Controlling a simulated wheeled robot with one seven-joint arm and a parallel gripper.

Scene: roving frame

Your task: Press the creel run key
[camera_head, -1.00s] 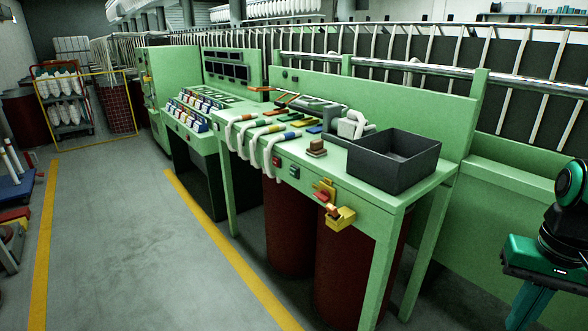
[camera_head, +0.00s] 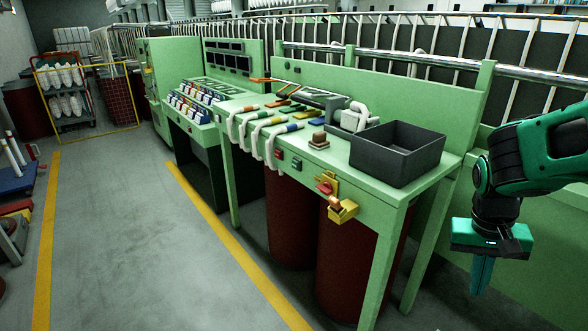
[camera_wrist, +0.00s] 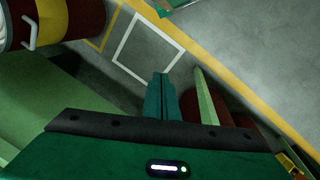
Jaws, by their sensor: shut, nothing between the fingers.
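A small red key (camera_head: 279,154) and a small dark green key (camera_head: 297,164) sit on the front face of the green bench (camera_head: 400,213). Small round buttons (camera_head: 287,66) show on its upright back panel. I cannot read which one is the creel run key. My gripper (camera_head: 481,290) hangs pointing down right of the bench, well apart from these keys. Its teal fingers are together and empty; they also show in the wrist view (camera_wrist: 161,80), over the floor. No key shows clearly in the wrist view.
A dark grey bin (camera_head: 395,172) stands at the bench's right end. A yellow bracket (camera_head: 342,210) juts from the bench front. Dark red drums (camera_head: 345,255) stand underneath. A sloped console (camera_head: 195,125) is farther left. The floor aisle (camera_head: 140,240) in front is clear.

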